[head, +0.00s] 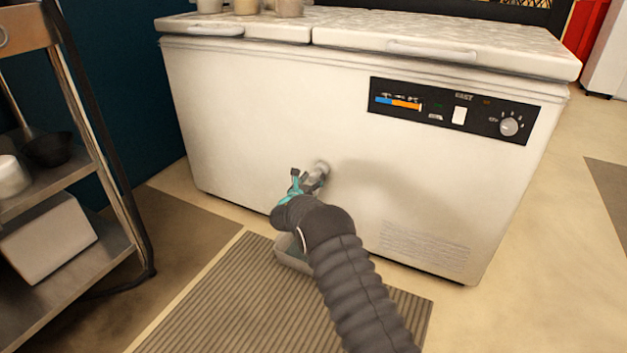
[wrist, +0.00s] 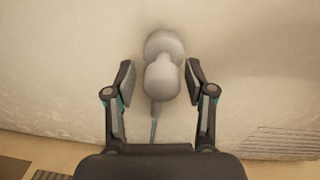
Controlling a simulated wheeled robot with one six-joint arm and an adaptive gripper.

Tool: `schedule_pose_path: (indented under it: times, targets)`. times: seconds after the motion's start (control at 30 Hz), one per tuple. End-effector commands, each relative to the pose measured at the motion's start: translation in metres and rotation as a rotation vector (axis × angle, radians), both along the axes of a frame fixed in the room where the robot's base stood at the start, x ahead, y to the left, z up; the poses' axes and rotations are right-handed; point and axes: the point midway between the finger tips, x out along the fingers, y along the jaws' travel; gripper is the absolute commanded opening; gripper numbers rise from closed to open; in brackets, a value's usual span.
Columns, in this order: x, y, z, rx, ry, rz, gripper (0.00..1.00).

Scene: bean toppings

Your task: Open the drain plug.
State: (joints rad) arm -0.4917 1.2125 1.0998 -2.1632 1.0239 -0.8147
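The drain plug (wrist: 162,80) is a rounded grey knob on the front wall of the white chest freezer (head: 260,120). In the head view the plug (head: 321,168) shows low on that wall, partly hidden by my gripper (head: 308,180). In the wrist view the fingers of my gripper (wrist: 160,82) stand one on each side of the plug. A narrow gap shows on both sides, so the fingers look open around it. A thin bluish strip hangs below the plug; I cannot tell what it is.
A shallow tray (head: 290,260) sits on the floor below the plug, partly hidden by my arm. A ribbed grey mat (head: 215,310) lies in front of the freezer. A metal shelf rack (head: 110,262) stands at the left. The floor at the right (head: 545,200) is clear.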

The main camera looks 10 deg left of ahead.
Motion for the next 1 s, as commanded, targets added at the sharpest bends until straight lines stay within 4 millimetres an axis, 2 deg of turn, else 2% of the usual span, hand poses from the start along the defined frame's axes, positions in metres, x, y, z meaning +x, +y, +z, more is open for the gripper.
schedule_pose_path:
  times: [0.3, 0.47, 1.0]
  targets:
    - [0.0, -0.002, 0.0, 0.0, 0.0, -0.003, 0.62]
    - [-0.01, 0.001, 0.0, -0.001, 0.002, -0.002, 0.62]
    - [-0.1, 0.029, 0.0, -0.001, 0.001, -0.001, 0.62]
